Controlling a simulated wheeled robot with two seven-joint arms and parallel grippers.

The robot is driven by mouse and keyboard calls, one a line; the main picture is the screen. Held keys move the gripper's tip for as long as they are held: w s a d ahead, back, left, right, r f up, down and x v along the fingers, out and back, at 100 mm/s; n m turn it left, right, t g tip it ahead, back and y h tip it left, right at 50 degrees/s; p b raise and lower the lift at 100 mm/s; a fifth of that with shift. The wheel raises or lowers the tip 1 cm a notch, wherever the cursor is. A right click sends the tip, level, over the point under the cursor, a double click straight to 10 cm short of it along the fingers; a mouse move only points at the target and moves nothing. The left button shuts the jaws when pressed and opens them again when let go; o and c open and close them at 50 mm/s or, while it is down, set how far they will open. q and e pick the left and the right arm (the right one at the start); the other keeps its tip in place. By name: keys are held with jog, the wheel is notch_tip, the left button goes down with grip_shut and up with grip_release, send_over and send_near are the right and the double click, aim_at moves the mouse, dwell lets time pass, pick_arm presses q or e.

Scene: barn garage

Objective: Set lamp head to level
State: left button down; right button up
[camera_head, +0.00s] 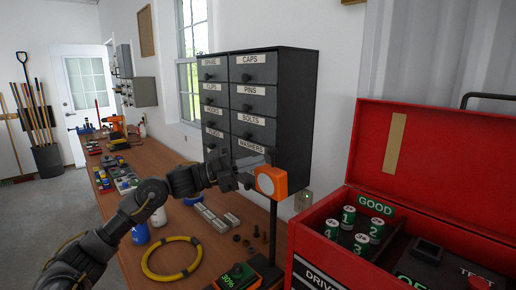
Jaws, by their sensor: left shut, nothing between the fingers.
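The lamp head is an orange block (271,182) with a pale rounded face, at the top of a thin dark post (272,232) right of the picture's middle. The face points to the left toward my arm and looks slightly tilted. The post rises from a dark base with a green "30%" display (236,276) at the bottom edge. My left gripper (254,170) is shut and empty, right against the left side of the lamp head; I cannot tell whether it touches. It hides part of the head's left edge. My right gripper is not in view.
A dark drawer cabinet (262,75) stands close behind the lamp. An open red toolbox (440,165) with green-white batteries (348,217) fills the right.

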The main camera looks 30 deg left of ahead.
aim_at(269, 153)
pick_arm(q)
jog(key=shift+w+d+r+p, duration=0.15)
jog(key=shift+w+p, duration=0.15)
jog(key=shift+w, duration=0.6)
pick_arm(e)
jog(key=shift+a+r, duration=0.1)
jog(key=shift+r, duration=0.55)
pick_arm(q)
jog(key=shift+w+r, duration=0.1)
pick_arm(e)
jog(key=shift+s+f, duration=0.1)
pick_arm(q)
jog(key=shift+w+d+r+b, duration=0.1)
jog(key=shift+w+r+b, duration=0.2)
jog(key=shift+w, duration=0.2)
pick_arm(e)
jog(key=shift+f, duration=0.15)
